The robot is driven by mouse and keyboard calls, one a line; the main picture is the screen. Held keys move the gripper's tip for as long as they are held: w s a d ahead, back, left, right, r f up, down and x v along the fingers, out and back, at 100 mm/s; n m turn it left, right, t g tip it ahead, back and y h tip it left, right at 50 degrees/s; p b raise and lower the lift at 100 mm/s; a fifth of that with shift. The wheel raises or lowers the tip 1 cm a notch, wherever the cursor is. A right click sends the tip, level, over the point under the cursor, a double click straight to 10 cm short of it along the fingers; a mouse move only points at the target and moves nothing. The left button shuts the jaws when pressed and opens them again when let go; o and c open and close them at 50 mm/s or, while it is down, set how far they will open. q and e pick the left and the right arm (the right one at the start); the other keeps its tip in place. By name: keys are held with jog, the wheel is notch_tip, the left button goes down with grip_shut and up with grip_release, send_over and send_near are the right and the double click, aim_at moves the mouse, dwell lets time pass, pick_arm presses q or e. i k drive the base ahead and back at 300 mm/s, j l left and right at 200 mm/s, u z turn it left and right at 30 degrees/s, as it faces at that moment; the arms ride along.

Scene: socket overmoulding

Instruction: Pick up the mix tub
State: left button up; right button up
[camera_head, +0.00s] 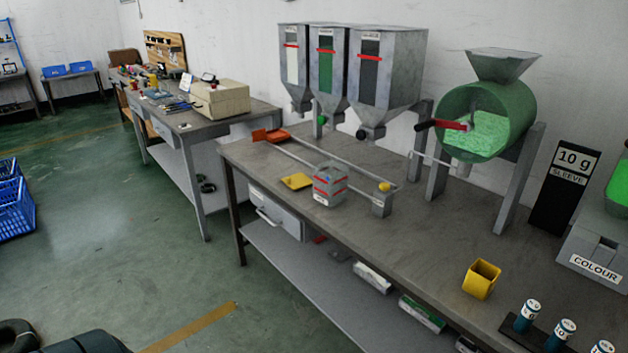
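A small yellow open-topped tub (481,280), the thing in view that looks most like the mix tub, stands upright on the grey workbench (420,240) near its front edge, at the right. Its inside looks empty from here. A grey box with red stripes and a label (330,186) stands farther left on the same bench, beside a flat yellow piece (296,181). Neither of my grippers is in view.
A rack of dark cylinders (526,316) stands right of the tub. A green drum mixer (490,120), grey hoppers (388,75), a black "10 g sleeve" sign (563,185) and a "colour" box (600,250) stand behind. Bench space left of the tub is clear.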

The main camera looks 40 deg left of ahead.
aim_at(331, 178)
jog(key=u, duration=1.1)
jog(key=k+l, duration=0.05)
